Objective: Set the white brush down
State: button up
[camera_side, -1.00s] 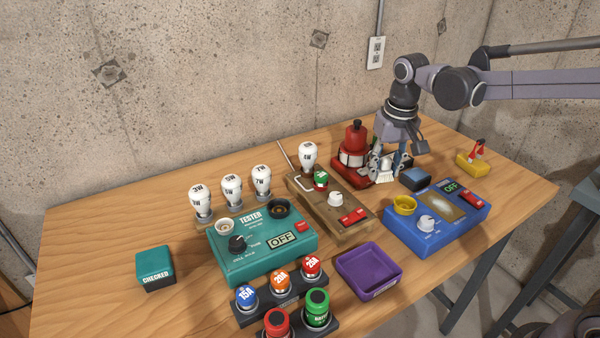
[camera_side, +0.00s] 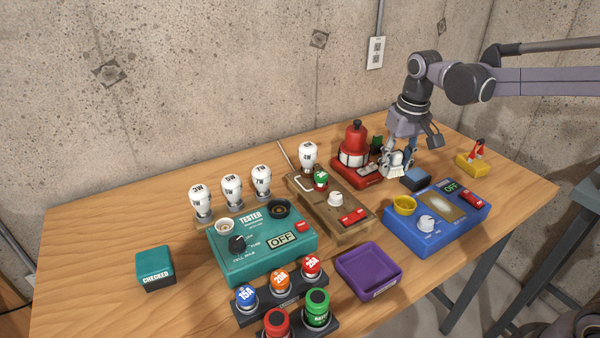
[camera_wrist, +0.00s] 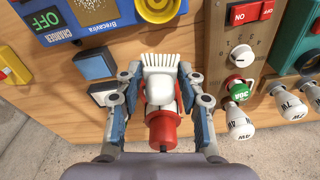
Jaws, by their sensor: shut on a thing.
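My gripper (camera_side: 397,166) is over the back right of the wooden table, just right of a red device and behind a blue block. It is shut on the white brush, which shows between the fingers in the side view and more clearly in the wrist view (camera_wrist: 160,70). There its pale bristles point away from my wrist, towards the blue charger. The fingers hide the brush's sides in the wrist view. I cannot tell whether the brush touches the table.
The red device (camera_side: 353,147) stands close on the left. The blue block (camera_side: 416,180) and blue charger box (camera_side: 437,222) lie in front. A wooden box with switches (camera_side: 330,207) is at front left. A yellow block (camera_side: 472,165) is to the right. Some bare wood lies between.

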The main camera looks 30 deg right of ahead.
jog(key=s+d+n, duration=0.1)
jog(key=d+n, duration=0.1)
jog(key=d, duration=0.6)
send_over(368, 197)
jog(key=shift+n, duration=0.3)
notch_tip(368, 197, down, 7)
jog(key=shift+s+r, duration=0.15)
jog(key=shift+r, duration=0.05)
jog(key=shift+f, duration=1.95)
jog(key=shift+f, duration=0.1)
jog(key=o, duration=1.2)
jog(key=shift+c, duration=0.2)
